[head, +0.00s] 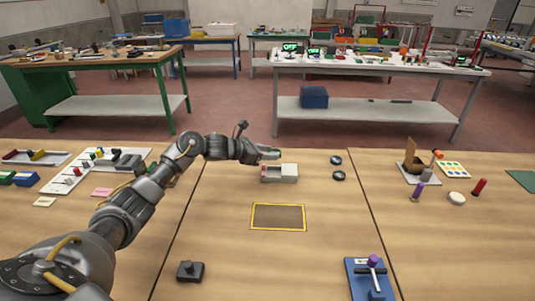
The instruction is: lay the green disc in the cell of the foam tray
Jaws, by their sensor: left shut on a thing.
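My left gripper (268,154) reaches in from the left and is shut on a small green thing, seemingly the green disc (273,152). Only a bit of green shows at the fingertips. The gripper is near the back edge of the table, just behind a small pale box (280,173) in the picture. This box seems to be the foam tray; it has a pinkish left part and a pale grey right part. Its cell is too small to make out clearly. My right gripper is not in view.
Two dark round pieces (338,175) lie right of the box. A brown mat with a yellow border (278,216) lies in front of it. A black knobbed block (190,270) and a blue fixture (370,279) stand near the front. The table between is clear.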

